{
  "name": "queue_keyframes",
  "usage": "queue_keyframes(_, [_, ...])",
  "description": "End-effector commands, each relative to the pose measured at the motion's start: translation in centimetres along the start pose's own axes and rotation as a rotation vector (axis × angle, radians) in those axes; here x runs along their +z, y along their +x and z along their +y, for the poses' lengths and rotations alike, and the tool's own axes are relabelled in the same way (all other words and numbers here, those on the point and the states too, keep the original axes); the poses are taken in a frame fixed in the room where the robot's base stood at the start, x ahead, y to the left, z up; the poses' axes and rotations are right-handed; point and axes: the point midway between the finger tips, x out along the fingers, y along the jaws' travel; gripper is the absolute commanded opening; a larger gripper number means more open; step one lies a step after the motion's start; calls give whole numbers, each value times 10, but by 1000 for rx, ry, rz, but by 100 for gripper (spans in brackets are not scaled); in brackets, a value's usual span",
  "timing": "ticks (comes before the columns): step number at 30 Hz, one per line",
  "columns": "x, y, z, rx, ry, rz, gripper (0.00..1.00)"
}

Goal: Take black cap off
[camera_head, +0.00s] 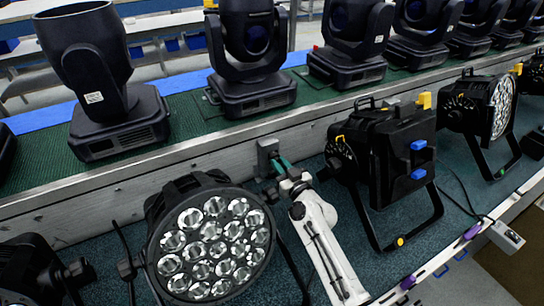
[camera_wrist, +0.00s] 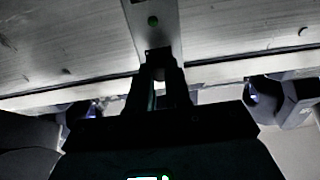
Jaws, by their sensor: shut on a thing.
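My gripper (camera_head: 282,163) reaches the grey box (camera_head: 267,157) on the wooden wall, between two par cans. The piece seems still against the plate. In the head view the gripper hides it. The par can on the left (camera_head: 210,247) shows bare lenses.
A par can (camera_head: 385,150) with a black square front, blue latches and yellow parts stands right of my arm. Another par can (camera_head: 485,105) is farther right. Several moving-head lights (camera_head: 250,50) line the green shelf above. A cable runs to a white box (camera_head: 505,236).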

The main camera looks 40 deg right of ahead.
Motion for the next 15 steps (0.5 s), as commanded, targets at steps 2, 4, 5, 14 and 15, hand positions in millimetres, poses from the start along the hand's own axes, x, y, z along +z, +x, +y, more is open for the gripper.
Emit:
queue_keyframes(2, [0,-3,0,1,0,0,0])
queue_keyframes(4, [0,-6,0,1,-1,0,0])
queue_keyframes(5, [0,-7,0,0,-1,0,0])
queue_keyframes(14, [0,-18,0,0,-1,0,0])
queue_keyframes(15, [1,-19,0,0,-1,-1,0])
